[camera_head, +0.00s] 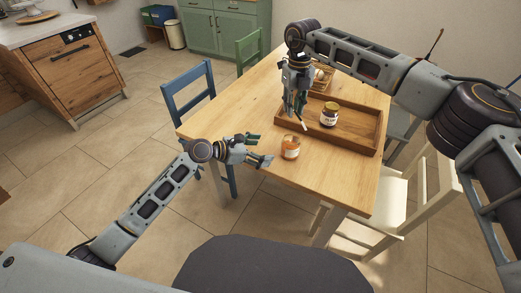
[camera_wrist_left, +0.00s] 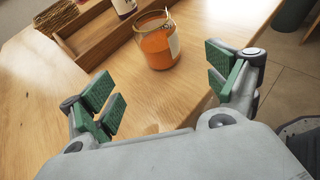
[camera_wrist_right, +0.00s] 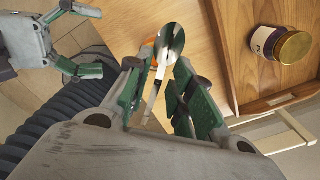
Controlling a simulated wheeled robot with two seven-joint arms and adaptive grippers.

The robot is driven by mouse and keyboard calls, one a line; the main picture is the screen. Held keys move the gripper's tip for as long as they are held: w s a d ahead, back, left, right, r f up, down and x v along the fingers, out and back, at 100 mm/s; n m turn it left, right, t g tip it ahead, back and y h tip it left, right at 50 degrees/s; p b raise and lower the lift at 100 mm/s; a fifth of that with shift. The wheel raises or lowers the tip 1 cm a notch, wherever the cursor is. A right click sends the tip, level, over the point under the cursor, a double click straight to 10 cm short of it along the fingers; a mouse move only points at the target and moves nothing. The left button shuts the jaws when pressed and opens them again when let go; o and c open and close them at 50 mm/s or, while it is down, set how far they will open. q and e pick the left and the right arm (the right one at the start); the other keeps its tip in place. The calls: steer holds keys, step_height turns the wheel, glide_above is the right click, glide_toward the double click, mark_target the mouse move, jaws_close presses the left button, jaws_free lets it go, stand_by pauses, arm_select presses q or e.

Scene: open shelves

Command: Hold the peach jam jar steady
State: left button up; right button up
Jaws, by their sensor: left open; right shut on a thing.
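The peach jam jar (camera_head: 290,149) is a glass jar with orange contents and a pale label. It stands upright on the table near its front edge, with no lid visible. In the left wrist view the jar (camera_wrist_left: 155,48) is ahead of the fingers. My left gripper (camera_head: 262,149) is open just left of the jar, its fingers pointing towards it and apart from it. My right gripper (camera_head: 294,108) is above the table, behind the jar, shut on a spoon. The spoon (camera_wrist_right: 165,62) partly hides the jar in the right wrist view.
A wooden tray (camera_head: 358,142) behind the jar holds a dark jar with a gold lid (camera_head: 329,115). A small basket (camera_head: 322,76) is farther back. A blue chair (camera_head: 190,92) is left of the table and a white chair (camera_head: 385,205) right. The table's front left is clear.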

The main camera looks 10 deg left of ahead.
mark_target(283, 149)
arm_select(q)
steer(key=shift+x, duration=5.9)
steer(key=c, duration=1.4)
arm_select(e)
steer(key=shift+f, duration=0.1)
arm_select(q)
steer(key=shift+a, duration=0.1)
arm_select(e)
steer(key=shift+f, duration=0.1)
